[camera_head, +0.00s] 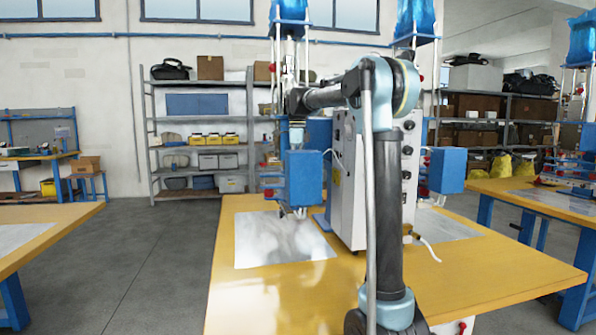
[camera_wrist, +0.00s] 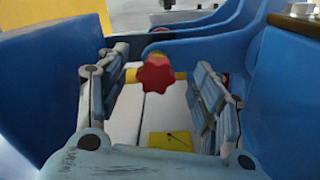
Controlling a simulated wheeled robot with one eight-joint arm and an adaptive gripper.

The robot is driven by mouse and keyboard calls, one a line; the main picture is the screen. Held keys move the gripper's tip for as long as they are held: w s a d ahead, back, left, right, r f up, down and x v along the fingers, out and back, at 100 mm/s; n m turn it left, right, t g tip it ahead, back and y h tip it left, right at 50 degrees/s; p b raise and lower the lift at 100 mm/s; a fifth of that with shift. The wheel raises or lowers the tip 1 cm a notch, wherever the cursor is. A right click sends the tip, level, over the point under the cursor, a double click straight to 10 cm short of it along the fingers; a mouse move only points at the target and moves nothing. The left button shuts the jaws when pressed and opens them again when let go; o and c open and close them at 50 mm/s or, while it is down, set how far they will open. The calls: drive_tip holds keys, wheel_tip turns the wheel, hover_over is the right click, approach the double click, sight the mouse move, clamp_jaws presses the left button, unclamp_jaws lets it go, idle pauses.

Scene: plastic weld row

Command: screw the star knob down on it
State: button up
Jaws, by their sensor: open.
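The red star knob (camera_wrist: 155,75) shows in the middle of the wrist view, with a yellow stem or bar beside and behind it. My gripper (camera_wrist: 159,68) is open, with one finger to the left of the knob and one to the right. I see gaps between the fingers and the knob, and it is not gripped. The part under the knob is mostly hidden. In the head view my arm reaches to the blue and white welding machine (camera_head: 347,190); my fingertips and this knob cannot be made out there.
Blue machine walls (camera_wrist: 277,100) stand close on both sides of my fingers. A yellow label (camera_wrist: 171,141) lies on a pale surface below. The machine stands on a yellow-topped table (camera_head: 262,300) with a grey sheet (camera_head: 262,240). Open floor (camera_head: 135,255) lies to the left.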

drive_tip(key=n, duration=0.7)
drive_tip(key=shift+w+d, duration=0.1)
drive_tip(key=shift+s+a, duration=0.35)
drive_tip(key=c, duration=1.3)
drive_tip(key=m, duration=0.6)
drive_tip(key=shift+m, duration=0.3)
drive_tip(key=m, duration=0.7)
drive_tip(key=shift+d, duration=0.1)
